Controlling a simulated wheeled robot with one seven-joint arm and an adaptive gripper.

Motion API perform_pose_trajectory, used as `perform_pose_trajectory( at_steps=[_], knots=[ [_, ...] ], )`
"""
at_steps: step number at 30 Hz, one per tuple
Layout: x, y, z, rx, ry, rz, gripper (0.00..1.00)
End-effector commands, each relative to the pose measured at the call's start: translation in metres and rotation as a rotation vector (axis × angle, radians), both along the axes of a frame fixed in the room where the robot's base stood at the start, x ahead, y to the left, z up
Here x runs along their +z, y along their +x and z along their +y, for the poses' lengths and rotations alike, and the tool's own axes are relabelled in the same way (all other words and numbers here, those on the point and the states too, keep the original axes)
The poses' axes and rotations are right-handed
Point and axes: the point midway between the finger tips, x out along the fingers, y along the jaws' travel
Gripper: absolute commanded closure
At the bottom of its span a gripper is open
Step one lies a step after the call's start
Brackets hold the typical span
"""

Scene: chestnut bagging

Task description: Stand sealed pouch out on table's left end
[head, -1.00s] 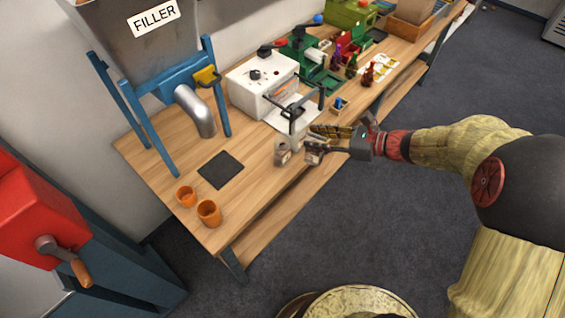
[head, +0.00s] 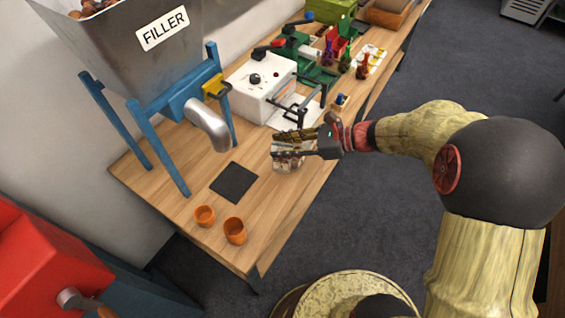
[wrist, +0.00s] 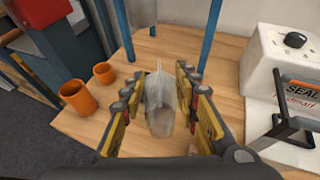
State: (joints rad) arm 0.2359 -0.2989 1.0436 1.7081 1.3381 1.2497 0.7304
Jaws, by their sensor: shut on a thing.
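A pale, translucent pouch (wrist: 160,100) stands upright between the two fingers of my gripper (wrist: 158,95) in the wrist view. The fingers are shut on its sides. In the head view my gripper (head: 293,142) is over the front part of the wooden table (head: 262,215). The pouch (head: 286,163) shows just below the fingers there, partly hidden by them. It is between the dark square mat and the sealer. I cannot tell whether its bottom touches the table.
Two orange cups (head: 235,231) (head: 205,215) stand at the table's left end, near a dark square mat (head: 234,182). The filler (head: 165,60) on blue legs stands behind the mat. A white sealer (head: 262,88) stands behind my gripper. Bare wood lies between mat and pouch.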

Motion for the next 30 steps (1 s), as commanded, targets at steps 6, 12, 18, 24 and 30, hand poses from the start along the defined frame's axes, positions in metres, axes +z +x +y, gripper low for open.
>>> perform_pose_trajectory(
  at_steps=[6,12,18,24,30],
  knots=[
    [-0.043,-0.001,0.0,0.001,0.001,0.003,1.0],
    [-0.06,0.0,0.0,0.001,0.0,0.001,1.0],
    [-0.085,0.0,0.0,0.0,0.001,0.0,1.0],
    [-0.085,0.0,0.0,-0.001,0.0,-0.001,1.0],
    [-0.089,0.0,0.0,0.0,0.0,0.0,1.0]
  ],
)
